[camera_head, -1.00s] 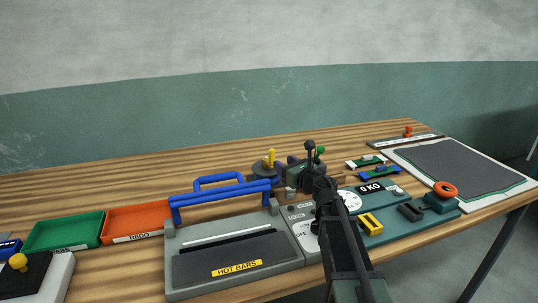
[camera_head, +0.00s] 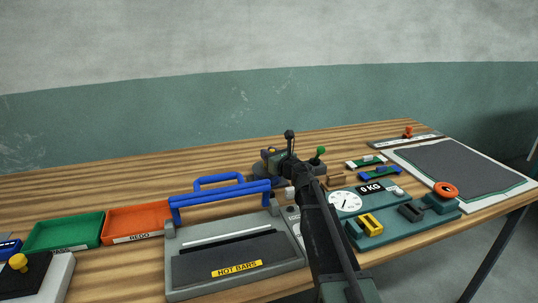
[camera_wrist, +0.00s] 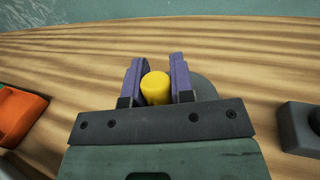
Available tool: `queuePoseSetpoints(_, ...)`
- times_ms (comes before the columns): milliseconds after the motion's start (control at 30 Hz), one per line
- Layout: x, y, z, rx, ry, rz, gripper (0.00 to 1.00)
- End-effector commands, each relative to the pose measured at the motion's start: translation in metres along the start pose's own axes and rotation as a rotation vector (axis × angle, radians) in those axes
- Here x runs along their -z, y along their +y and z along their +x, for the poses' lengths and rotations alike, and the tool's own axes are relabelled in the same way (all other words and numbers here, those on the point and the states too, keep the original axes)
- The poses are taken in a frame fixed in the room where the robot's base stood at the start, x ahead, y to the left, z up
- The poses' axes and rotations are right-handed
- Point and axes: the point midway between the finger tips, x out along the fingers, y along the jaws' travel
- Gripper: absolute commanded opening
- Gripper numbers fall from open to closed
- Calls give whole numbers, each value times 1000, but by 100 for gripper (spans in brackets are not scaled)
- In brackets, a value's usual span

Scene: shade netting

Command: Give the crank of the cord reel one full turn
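The cord reel (camera_wrist: 207,90) shows as a grey disc partly behind my gripper in the wrist view. Its crank has a yellow knob (camera_wrist: 156,90). My gripper (camera_wrist: 157,66) has its two purple fingers on either side of this knob, with narrow gaps seeming to remain, so it looks open around it. In the head view my gripper (camera_head: 274,157) is over the reel (camera_head: 256,169) and hides the yellow knob and most of the disc.
A green-knobbed lever (camera_head: 319,151) stands close right of my gripper. The blue-handled heat sealer (camera_head: 235,250) is in front, with an orange tray (camera_head: 137,221) and green tray (camera_head: 64,231) left. A teal scale (camera_head: 385,228) is at right. The table behind is clear.

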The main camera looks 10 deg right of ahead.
Motion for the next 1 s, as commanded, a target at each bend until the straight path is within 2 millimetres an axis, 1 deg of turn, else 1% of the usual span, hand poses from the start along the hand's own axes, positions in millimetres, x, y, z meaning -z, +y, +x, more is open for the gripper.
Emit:
queuePoseSetpoints(167, 0, 2, 0, 24, 0, 0, 0)
queuePoseSetpoints(400, 0, 8, 4, 230, 0, 0, 0)
queuePoseSetpoints(467, 0, 7, 4, 262, 0, 0, 0)
queuePoseSetpoints(767, 0, 7, 4, 278, 0, 0, 0)
queuePoseSetpoints(800, 0, 7, 4, 278, 0, 0, 29)
queuePoseSetpoints(933, 0, 7, 4, 278, 0, 0, 48)
queuePoseSetpoints(1000, 0, 7, 4, 277, 0, 0, 48)
